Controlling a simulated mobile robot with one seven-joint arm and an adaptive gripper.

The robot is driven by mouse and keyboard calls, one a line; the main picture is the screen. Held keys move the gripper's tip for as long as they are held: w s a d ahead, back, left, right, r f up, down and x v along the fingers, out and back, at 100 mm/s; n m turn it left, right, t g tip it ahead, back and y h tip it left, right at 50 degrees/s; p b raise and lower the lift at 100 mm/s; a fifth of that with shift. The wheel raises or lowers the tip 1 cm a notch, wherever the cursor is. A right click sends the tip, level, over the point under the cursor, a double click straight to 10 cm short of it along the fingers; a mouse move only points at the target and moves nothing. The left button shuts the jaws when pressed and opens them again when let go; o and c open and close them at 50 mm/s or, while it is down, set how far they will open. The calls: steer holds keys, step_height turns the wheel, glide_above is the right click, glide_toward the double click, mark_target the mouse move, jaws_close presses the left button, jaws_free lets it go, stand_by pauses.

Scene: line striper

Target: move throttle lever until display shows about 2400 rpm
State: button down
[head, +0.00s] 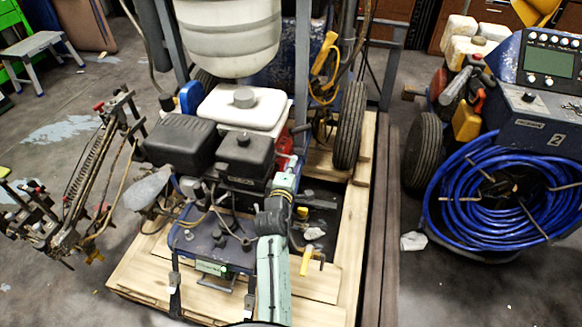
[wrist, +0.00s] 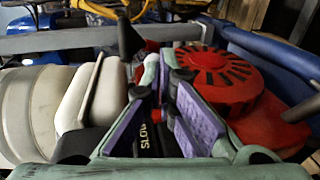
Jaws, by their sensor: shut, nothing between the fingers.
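My gripper (wrist: 165,75) is shut and empty in the wrist view, its purple-padded fingers converging at the tips. In the head view, my gripper (head: 291,165) is beside the engine, near its red part (head: 284,146). A black tapered knob (wrist: 129,38) stands just left of and beyond the fingertips in the wrist view. It may be the throttle lever; I cannot tell, nor whether the fingers touch it. The red round slotted engine cover (wrist: 222,84) is right of the fingers. No rpm reading is legible in either view.
The white tank (head: 243,107) and black engine boxes (head: 180,144) crowd the gripper's left. A wheel (head: 349,125) stands to its right. A wooden pallet (head: 322,285) lies below. A second machine with a screen panel (head: 549,62) and blue hose (head: 470,195) stands at right.

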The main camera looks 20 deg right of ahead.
steer(key=shift+s+r, duration=0.1)
steer(key=shift+w+d+p, duration=0.4)
steer(key=shift+d+p, duration=0.4)
steer(key=shift+p, duration=0.2)
